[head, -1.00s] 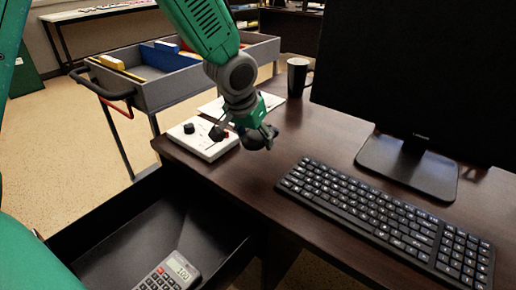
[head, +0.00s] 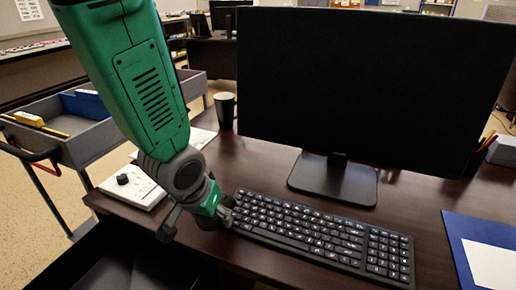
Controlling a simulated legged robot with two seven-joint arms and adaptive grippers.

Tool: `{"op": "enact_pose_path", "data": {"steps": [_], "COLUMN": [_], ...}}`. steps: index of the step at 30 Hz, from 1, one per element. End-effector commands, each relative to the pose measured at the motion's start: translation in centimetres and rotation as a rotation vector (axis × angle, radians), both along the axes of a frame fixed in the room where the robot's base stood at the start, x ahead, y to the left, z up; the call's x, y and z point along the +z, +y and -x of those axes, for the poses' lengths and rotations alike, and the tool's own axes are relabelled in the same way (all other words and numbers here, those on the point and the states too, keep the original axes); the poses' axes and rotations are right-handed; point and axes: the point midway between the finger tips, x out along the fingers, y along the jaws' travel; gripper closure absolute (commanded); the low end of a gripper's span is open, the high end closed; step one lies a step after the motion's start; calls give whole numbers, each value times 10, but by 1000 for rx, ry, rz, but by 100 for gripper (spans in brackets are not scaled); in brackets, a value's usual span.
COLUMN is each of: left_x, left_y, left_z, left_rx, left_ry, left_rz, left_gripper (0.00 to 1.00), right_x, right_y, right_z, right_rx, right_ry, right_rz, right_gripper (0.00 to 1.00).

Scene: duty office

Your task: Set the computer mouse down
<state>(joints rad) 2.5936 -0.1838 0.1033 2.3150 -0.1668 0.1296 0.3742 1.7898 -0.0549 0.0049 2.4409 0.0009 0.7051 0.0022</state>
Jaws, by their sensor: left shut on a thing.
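My left gripper (head: 200,222) reaches down from the upper left, its fingers low over the desk (head: 425,210) at the left end of the black keyboard (head: 325,235). It is shut on the computer mouse (head: 208,221), a small dark shape between the fingers, mostly hidden by them. Dark mouse against dark wood makes it hard to tell whether the mouse touches the desk. My right gripper is not in view.
A black monitor (head: 370,90) stands behind the keyboard. A white device with a dark knob (head: 135,188) lies left of the gripper, and a dark cup (head: 225,108) stands behind. A blue folder (head: 465,235) lies at right. A grey cart (head: 90,140) stands left.

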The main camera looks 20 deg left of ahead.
Motion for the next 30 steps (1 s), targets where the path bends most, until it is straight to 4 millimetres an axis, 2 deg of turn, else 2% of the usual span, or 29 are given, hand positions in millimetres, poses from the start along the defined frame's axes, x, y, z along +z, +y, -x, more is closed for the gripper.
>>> {"op": "enact_pose_path", "data": {"steps": [5,10,15,18,24,30], "left_x": [6,26,41,45,48,42], "left_y": [11,49,80,86,83,86], "left_z": [-20,-56,-74,-77,-77,-77], "left_rx": [7,26,44,46,46,46], "left_ry": [-7,-8,-4,-1,-1,1], "left_rz": [16,25,9,3,-2,1], "left_gripper": [77,77,77,77,77,77], "right_x": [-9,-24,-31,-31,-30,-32], "right_y": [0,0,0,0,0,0], "right_z": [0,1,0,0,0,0], "right_rx": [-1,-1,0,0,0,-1], "right_ry": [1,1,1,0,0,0], "right_rz": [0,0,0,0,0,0], "right_gripper": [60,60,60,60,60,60]}}
